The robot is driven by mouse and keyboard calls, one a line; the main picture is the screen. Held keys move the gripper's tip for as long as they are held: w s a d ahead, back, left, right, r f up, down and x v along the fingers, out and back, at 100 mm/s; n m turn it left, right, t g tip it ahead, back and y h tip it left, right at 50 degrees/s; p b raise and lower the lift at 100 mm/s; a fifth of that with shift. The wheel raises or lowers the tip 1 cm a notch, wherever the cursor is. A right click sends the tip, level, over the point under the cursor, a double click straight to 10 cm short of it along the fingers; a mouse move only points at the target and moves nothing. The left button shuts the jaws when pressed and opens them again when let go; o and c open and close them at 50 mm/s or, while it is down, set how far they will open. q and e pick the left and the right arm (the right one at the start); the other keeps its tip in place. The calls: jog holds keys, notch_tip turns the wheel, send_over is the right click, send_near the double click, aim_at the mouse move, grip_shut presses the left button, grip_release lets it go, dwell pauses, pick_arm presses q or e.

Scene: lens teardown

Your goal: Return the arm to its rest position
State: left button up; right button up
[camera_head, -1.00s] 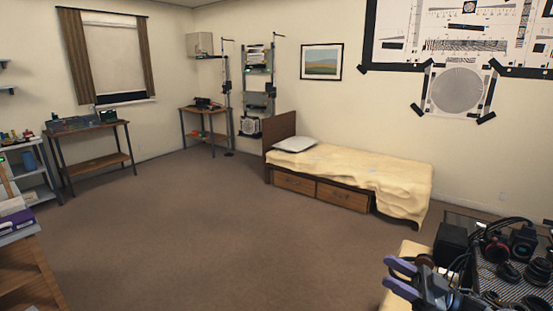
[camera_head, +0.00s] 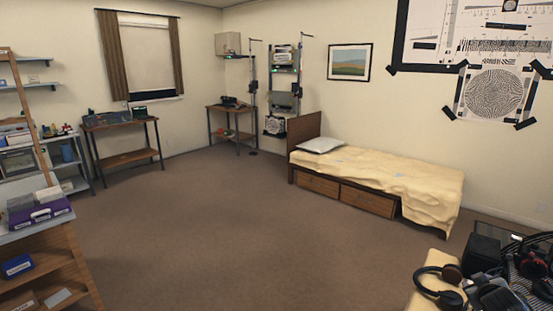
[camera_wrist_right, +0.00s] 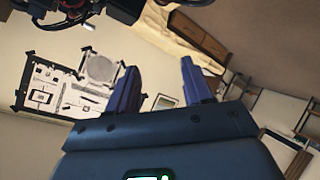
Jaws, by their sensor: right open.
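My right gripper (camera_wrist_right: 160,65) shows in the right wrist view with its two blue-purple fingers spread apart and nothing between them. The wrist view is tilted, with the test charts (camera_wrist_right: 55,88) beyond the left finger and the bed (camera_wrist_right: 158,22) at the top. In the head view I cannot clearly make out the right gripper among the dark items at the lower right. My left gripper is in neither view.
Headphones (camera_head: 438,287) and dark camera gear (camera_head: 482,252) crowd the lower right corner. A bed (camera_head: 390,180) stands along the right wall. A wooden shelf with a purple case (camera_head: 40,212) is at the left. The carpet (camera_head: 230,235) between is clear.

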jog(key=s+d+f+m+g+h, duration=0.1)
jog(key=s+d+f+m+g, duration=0.25)
jog(key=s+g, duration=0.5)
jog(key=s+a+f+n+t+y, duration=0.1)
jog(key=s+a+f+n, duration=0.1)
jog(key=s+a+f, duration=0.6)
jog(key=s+a+f+n+t+y, duration=0.1)
jog(key=s+a+f+n+y, duration=0.1)
jog(key=a+f, duration=0.8)
jog(key=s+a+r+y, duration=0.3)
jog(key=s+a+y, duration=0.2)
jog(key=s+a, duration=1.65)
notch_tip(320, 180, up, 48)
jog(key=p, duration=4.7)
jog(key=shift+s+a+r, duration=0.15)
jog(key=shift+s+a, duration=0.15)
jog(key=shift+s, duration=0.05)
